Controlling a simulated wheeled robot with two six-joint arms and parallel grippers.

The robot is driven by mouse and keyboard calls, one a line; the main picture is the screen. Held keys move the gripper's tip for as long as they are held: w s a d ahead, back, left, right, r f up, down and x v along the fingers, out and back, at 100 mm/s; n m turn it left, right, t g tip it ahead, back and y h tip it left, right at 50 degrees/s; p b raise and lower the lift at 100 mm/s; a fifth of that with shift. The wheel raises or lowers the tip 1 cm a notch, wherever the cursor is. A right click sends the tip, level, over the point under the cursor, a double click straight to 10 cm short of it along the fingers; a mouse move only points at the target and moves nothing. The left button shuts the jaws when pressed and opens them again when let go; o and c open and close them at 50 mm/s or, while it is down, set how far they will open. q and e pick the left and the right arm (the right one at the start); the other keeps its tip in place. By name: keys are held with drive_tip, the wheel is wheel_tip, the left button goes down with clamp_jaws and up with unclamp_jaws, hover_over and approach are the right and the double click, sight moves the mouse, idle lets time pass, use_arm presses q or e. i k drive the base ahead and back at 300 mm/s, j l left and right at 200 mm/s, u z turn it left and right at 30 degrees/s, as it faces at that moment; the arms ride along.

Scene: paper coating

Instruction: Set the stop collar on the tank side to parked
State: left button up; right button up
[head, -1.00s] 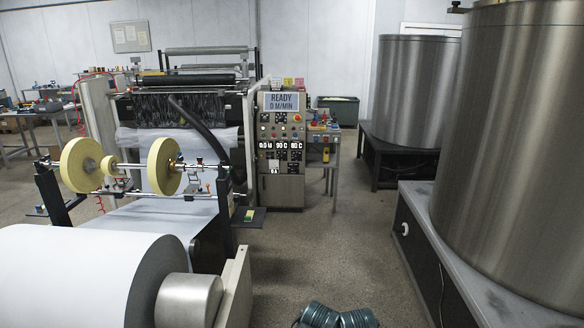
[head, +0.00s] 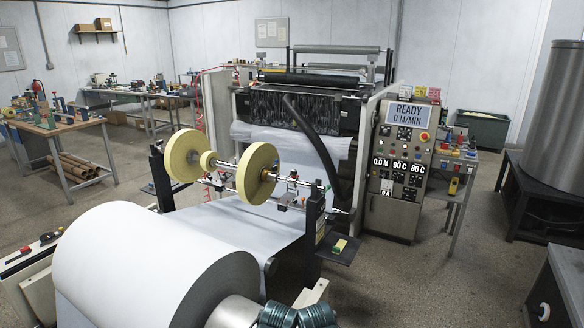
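A metal shaft (head: 228,165) carries yellow discs, with a large one (head: 256,174) at its right part and another (head: 182,156) at its left. Small silver fittings (head: 292,180) sit right of the right-hand disc, on the side toward the tank (head: 565,105). One of them may be the stop collar, but they are too small to tell apart or to read a setting. Neither of my grippers can be made out.
A large white paper roll (head: 140,255) fills the lower left, in front of the shaft stand (head: 312,235). A control cabinet (head: 398,170) reads READY. Work tables (head: 60,128) stand at left. Floor (head: 430,275) is open at right, before a grey plinth (head: 560,285).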

sight(291, 181)
drive_tip(key=i+l+u, duration=0.2)
drive_tip(key=u, duration=0.4)
drive_tip(key=i+l+u, duration=0.35)
drive_tip(key=l+u, duration=0.2)
drive_tip(key=l, duration=0.2)
drive_tip(key=i+l, duration=0.1)
drive_tip(key=l, duration=0.25)
drive_tip(key=i+l, duration=0.15)
drive_tip(key=l, duration=0.25)
drive_tip(key=i+l+u, duration=0.1)
drive_tip(key=l, duration=0.25)
drive_tip(key=i+l, duration=0.15)
drive_tip(key=l, duration=0.2)
drive_tip(key=i+l, duration=0.1)
drive_tip(key=l, duration=0.3)
drive_tip(key=i+l+u, duration=0.1)
drive_tip(key=l, duration=0.25)
